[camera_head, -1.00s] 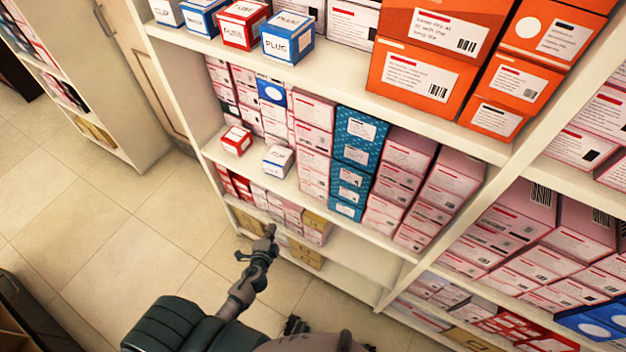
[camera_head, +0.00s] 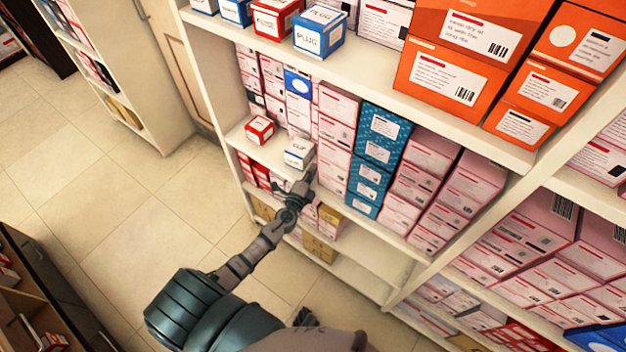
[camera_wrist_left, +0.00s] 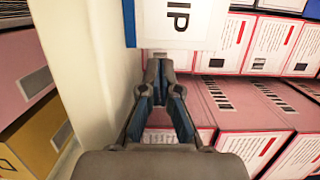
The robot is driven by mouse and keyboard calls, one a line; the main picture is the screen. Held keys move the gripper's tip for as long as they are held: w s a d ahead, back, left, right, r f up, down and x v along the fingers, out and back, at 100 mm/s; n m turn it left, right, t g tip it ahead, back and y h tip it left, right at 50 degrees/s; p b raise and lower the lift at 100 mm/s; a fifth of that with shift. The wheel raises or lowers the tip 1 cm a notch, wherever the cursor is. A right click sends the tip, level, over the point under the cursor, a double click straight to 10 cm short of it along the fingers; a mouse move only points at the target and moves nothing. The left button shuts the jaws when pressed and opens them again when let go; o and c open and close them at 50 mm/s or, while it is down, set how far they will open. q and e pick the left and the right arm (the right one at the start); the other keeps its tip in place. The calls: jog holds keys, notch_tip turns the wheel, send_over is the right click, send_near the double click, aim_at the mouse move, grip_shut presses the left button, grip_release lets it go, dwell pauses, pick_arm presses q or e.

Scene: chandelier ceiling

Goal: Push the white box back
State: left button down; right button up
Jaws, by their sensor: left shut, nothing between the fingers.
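The white box (camera_head: 299,152) with blue edges stands on the middle shelf, near its front edge, in the head view. In the left wrist view the white box (camera_wrist_left: 180,22) fills the top middle, with part of its lettering cut off. My left gripper (camera_head: 303,184) is shut and empty, just in front of and below the box. In the left wrist view my left gripper (camera_wrist_left: 160,68) has its fingertips close to the box's lower edge; whether they touch it I cannot tell.
A small red and white box (camera_head: 260,129) stands left of the white box. Pink boxes (camera_head: 337,120) and blue boxes (camera_head: 380,137) stand to its right. The upper shelf (camera_head: 370,75) overhangs this level. Boxes also fill the shelf below. The floor (camera_head: 110,200) at left is clear.

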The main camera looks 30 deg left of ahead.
aim_at(298, 166)
pick_arm(q)
jog(key=shift+w+a+r, duration=0.1)
jog(key=shift+a, duration=0.75)
jog(key=shift+a, duration=0.1)
jog(key=shift+a, duration=0.3)
jog(key=a+b, duration=0.1)
jog(key=a, duration=0.1)
jog(key=shift+w+a+b, duration=0.2)
jog(key=shift+a+b, duration=0.2)
jog(key=shift+a, duration=0.2)
pick_arm(e)
jog(key=w+r, duration=0.3)
jog(key=shift+a+r, duration=0.1)
jog(key=shift+a, duration=0.15)
pick_arm(q)
jog(key=shift+d, duration=0.1)
